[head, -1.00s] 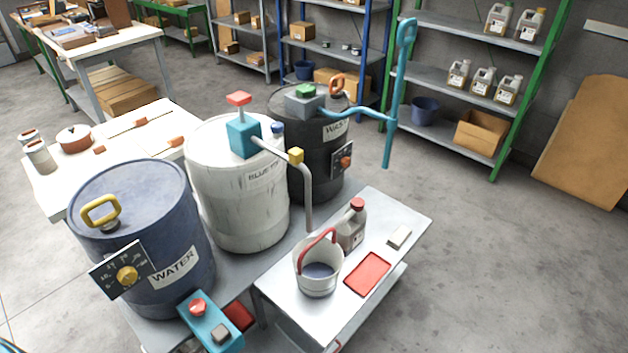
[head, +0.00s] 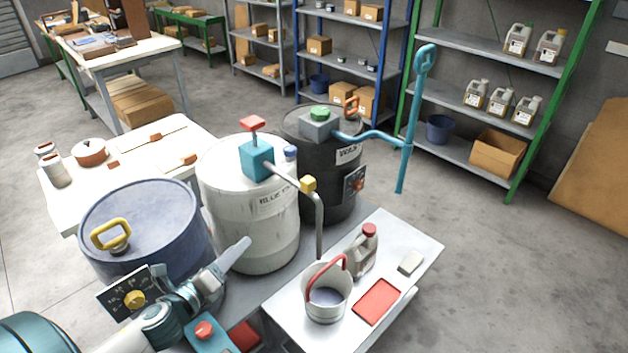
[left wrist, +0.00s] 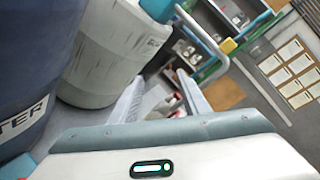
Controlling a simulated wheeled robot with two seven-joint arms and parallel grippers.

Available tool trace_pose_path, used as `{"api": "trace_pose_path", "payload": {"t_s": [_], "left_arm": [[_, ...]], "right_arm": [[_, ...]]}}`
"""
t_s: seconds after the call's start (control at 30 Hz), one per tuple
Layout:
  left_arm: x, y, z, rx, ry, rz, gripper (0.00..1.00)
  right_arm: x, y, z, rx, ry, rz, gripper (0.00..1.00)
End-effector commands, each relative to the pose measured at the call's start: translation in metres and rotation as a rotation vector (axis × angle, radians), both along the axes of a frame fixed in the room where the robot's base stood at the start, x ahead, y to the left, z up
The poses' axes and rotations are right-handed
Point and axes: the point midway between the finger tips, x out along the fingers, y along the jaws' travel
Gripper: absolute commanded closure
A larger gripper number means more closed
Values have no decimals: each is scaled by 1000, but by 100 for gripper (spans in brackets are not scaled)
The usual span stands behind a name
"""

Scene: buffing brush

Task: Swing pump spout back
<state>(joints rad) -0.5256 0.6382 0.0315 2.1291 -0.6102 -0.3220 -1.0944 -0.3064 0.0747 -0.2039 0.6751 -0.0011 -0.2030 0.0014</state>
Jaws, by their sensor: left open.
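The pump (head: 256,158) is a teal block with a red top on the white drum (head: 235,215). Its grey spout (head: 320,225) runs right past a yellow joint (head: 308,184), then bends down, its end just above the white bucket (head: 326,303). My left gripper (head: 236,252) is in front of the white drum, left of the spout and apart from it. It is open and empty. In the left wrist view the two fingers (left wrist: 160,98) point ahead, with the yellow joint (left wrist: 227,46) beyond. My right gripper does not show.
A blue drum (head: 145,230) stands left and a black drum (head: 330,200) behind right. A teal hooked lever (head: 410,130) rises by the black drum. A grey jug (head: 364,255) and red tray (head: 376,301) share the small table with the bucket. The floor at right is clear.

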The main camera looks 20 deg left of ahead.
Motion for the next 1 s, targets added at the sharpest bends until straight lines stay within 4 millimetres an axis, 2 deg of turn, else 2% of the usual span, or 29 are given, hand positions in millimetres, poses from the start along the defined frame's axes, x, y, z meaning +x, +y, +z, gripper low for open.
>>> {"api": "trace_pose_path", "payload": {"t_s": [0.03, 0.1, 0.2, 0.3, 0.47, 1.0], "left_arm": [[5, -5, 32, 163, -55, -86, 58], [9, -14, 64, 366, -127, -185, 58], [9, -28, 95, 588, -208, -289, 58], [8, -39, 113, 729, -264, -353, 58], [7, -45, 121, 814, -297, -389, 58], [13, -46, 123, 812, -298, -385, 58]], "right_arm": [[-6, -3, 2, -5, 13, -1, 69], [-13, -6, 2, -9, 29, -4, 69], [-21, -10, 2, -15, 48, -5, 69], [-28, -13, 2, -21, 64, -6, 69], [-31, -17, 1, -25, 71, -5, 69], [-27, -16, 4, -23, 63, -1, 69]]}}
